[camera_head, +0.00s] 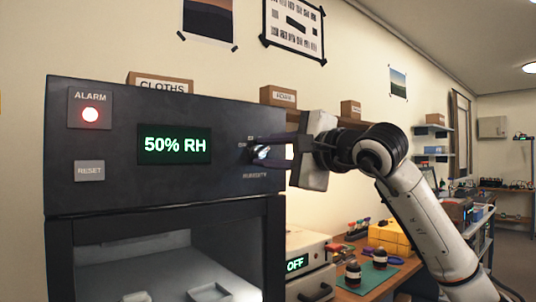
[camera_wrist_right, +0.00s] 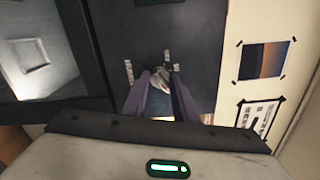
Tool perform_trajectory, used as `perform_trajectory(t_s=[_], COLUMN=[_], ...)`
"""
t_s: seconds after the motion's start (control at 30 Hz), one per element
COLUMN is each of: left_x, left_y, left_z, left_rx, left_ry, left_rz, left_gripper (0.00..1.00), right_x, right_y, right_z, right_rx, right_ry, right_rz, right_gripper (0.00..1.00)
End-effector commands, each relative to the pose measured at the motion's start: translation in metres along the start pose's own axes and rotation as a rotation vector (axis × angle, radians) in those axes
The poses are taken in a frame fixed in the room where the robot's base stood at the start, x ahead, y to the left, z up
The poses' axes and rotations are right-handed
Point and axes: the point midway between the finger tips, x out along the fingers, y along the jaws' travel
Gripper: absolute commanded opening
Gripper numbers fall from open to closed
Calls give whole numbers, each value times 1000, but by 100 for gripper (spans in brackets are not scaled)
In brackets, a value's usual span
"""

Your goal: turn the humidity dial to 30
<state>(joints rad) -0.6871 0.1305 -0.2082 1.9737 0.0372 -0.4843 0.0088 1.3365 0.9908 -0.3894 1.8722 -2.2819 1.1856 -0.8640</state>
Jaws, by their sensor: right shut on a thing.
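The humidity dial (camera_head: 261,152) is a small knob on the right side of the dark cabinet's front panel (camera_head: 225,188), with a "HUMIDITY" label partly readable below it. The green display (camera_head: 174,144) reads "50% RH". My right gripper (camera_head: 266,151) reaches in from the right and is shut on the dial. In the right wrist view the two purple-grey fingers (camera_wrist_right: 161,88) close around the silvery dial (camera_wrist_right: 159,77), and part of it is hidden between them. My left gripper is not in view.
The panel also carries a lit red alarm lamp (camera_head: 90,114) and a reset button (camera_head: 89,171). Below it the cabinet is open, with shallow trays (camera_head: 208,293) inside. A device reading "OFF" (camera_head: 297,264) and a wooden bench (camera_head: 385,284) stand to the right. Boxes (camera_head: 159,85) sit behind the cabinet.

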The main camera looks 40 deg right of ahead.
Motion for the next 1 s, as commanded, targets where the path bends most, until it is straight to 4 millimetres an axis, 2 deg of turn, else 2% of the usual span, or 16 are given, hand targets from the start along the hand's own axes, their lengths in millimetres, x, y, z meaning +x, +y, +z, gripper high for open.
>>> perform_trajectory(t_s=[0.4,0.9,0.93,1.0], left_x=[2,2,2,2], left_y=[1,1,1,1], left_z=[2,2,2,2], left_rx=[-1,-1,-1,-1], left_ry=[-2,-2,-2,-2], left_rz=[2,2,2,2], left_gripper=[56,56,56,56], right_x=[0,0,0,0], right_y=[1,1,1,1], right_z=[0,0,0,0], right_rx=[158,173,173,172], right_ry=[0,0,0,0], right_rz=[2,2,2,2], right_gripper=[4,4,31,43])
